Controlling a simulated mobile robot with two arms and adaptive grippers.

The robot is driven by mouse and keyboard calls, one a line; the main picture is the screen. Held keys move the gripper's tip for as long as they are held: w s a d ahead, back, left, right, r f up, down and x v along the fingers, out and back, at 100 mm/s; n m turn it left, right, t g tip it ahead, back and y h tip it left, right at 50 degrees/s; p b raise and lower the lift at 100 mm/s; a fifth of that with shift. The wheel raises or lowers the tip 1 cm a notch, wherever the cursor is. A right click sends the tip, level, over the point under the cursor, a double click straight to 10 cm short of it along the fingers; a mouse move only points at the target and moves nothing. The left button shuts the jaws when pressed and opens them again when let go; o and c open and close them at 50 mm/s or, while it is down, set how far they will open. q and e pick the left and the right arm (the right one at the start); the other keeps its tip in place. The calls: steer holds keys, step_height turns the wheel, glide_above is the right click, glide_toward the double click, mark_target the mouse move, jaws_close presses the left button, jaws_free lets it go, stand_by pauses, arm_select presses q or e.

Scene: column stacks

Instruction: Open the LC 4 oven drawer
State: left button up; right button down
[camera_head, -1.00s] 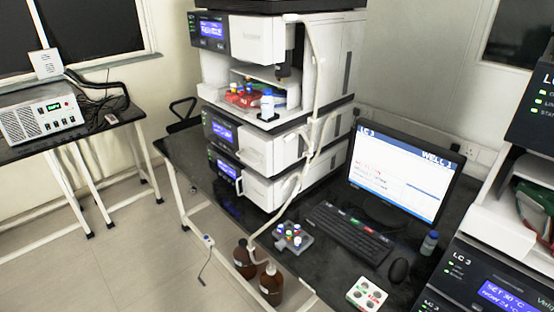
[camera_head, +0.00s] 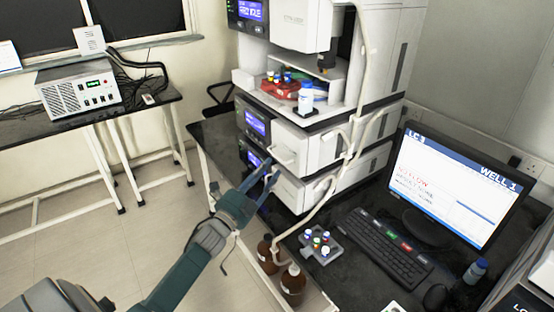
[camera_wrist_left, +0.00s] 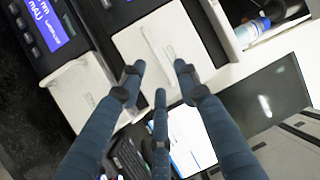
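Two white-fronted drawers with blue displays lie low in the middle stack in the head view, the upper one (camera_head: 317,150) above the lower one (camera_head: 301,190). Both look closed. I cannot read which is LC 4. My left gripper (camera_head: 270,172) is in front of them, its fingertips close to the upper drawer's handle (camera_head: 284,154); contact cannot be told. In the left wrist view my gripper (camera_wrist_left: 158,72) has its fingers spread and empty, with a white drawer front and its handle (camera_wrist_left: 158,48) just beyond. My right gripper is out of view.
Brown bottles (camera_head: 292,283) stand on the floor side below the bench. A vial rack (camera_head: 320,246), keyboard (camera_head: 385,248) and monitor (camera_head: 460,185) occupy the bench at right. A pale tube (camera_head: 352,135) hangs down across the stack's front.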

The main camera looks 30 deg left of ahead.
mark_target(284, 152)
arm_select(q)
steer(key=w, duration=0.5)
steer(key=shift+r+p, duration=0.35)
steer(key=shift+p, duration=0.05)
jaws_close()
